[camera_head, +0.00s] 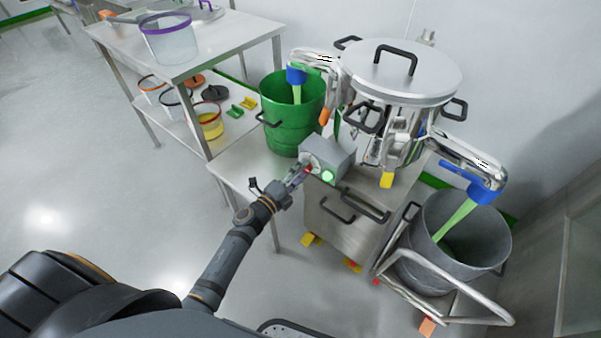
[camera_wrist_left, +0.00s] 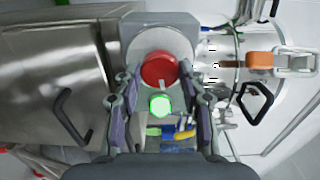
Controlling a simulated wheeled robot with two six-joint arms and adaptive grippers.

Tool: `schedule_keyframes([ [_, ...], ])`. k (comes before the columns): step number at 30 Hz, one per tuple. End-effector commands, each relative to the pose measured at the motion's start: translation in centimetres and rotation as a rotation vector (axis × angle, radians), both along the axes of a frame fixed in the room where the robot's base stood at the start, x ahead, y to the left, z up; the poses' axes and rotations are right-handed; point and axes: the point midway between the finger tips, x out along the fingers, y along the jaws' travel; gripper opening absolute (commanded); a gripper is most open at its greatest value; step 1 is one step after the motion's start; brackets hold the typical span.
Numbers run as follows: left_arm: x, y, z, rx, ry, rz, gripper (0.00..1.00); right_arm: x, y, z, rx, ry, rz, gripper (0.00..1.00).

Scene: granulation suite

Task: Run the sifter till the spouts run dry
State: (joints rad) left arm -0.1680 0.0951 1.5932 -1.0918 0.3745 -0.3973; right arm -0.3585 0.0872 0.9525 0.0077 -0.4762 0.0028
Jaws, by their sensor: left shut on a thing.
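The sifter (camera_head: 405,75) is a round steel machine with a handled lid, on a steel cabinet. Its left spout (camera_head: 297,75) drops a pale green stream into the green bucket (camera_head: 290,135). Its right spout (camera_head: 484,190) drops another green stream into the grey bin (camera_head: 485,237). The control box (camera_head: 338,155) has a lit green button (camera_head: 327,176), also glowing in the left wrist view (camera_wrist_left: 159,105). My left gripper (camera_head: 303,172) is at the box, its fingers shut on the red knob (camera_wrist_left: 159,70), one finger on each side. My right gripper is not in view.
A steel table (camera_head: 205,55) at upper left bears a clear tub with a purple rim (camera_head: 168,38). Its lower shelf holds several tubs and lids. The grey bin sits in a tubular trolley (camera_head: 450,305) at lower right. The floor at left is clear.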

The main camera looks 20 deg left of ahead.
Motion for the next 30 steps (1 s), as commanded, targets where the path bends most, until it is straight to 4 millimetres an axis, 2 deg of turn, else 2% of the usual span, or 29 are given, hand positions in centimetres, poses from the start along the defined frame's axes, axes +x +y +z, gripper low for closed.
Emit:
schedule_keyframes([
  [12,-0.1,0.0,-0.2,0.157,-0.054,-0.001,0.09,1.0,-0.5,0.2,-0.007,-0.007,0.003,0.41],
  [28,-0.1,0.0,-0.2,0.177,-0.060,-0.001,0.09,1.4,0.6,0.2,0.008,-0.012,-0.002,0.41],
  [29,-0.1,0.0,-0.2,0.177,-0.060,-0.001,0.43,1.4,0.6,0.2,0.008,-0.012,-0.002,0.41],
  [30,-0.1,0.0,-0.2,0.177,-0.060,-0.001,0.49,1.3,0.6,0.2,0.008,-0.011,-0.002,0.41],
])
